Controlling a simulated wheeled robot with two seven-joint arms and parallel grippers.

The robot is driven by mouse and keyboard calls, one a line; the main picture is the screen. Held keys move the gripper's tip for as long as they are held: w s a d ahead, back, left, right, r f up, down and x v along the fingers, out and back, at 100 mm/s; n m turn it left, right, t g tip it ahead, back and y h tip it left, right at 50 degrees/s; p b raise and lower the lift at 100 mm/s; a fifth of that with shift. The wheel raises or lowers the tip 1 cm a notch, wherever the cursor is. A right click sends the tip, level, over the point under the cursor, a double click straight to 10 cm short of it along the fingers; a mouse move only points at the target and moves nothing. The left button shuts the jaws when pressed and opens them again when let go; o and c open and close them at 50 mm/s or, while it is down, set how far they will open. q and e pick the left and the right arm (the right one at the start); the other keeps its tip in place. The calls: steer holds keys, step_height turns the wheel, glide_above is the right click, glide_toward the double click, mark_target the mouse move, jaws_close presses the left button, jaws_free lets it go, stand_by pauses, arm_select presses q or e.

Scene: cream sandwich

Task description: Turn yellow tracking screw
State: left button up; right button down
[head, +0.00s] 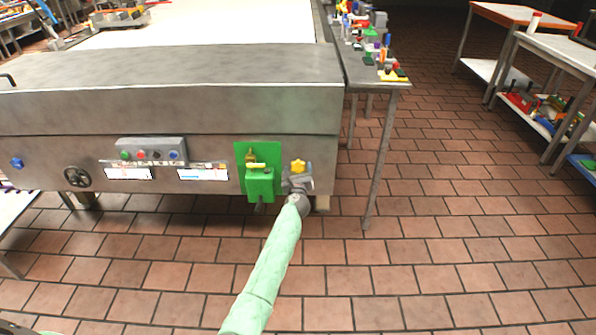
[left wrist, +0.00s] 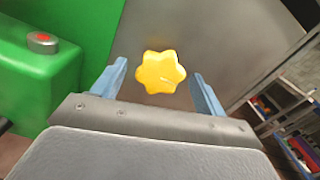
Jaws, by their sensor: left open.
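The yellow tracking screw (head: 298,166) is a lobed, star-shaped knob on the front face of the grey metal machine (head: 200,90), near its lower right corner. It also shows in the left wrist view (left wrist: 161,72), between the two blue-grey fingers. My left gripper (head: 299,170) is open, with one finger on each side of the screw and a visible gap on both sides. I cannot tell how far the fingertips reach along the knob's depth. My right gripper is not in view.
A green box (head: 260,180) on a green plate sticks out just left of the screw; its red button (left wrist: 42,38) shows close by. A control box (head: 150,150) and a black handwheel (head: 77,177) are further left. Right of the machine, a narrow table (head: 360,70) holds colourful items. The tiled floor is clear.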

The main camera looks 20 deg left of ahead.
arm_select(q)
steer(key=shift+w+a, duration=0.1)
steer(key=shift+w, duration=0.05)
steer(key=c, duration=1)
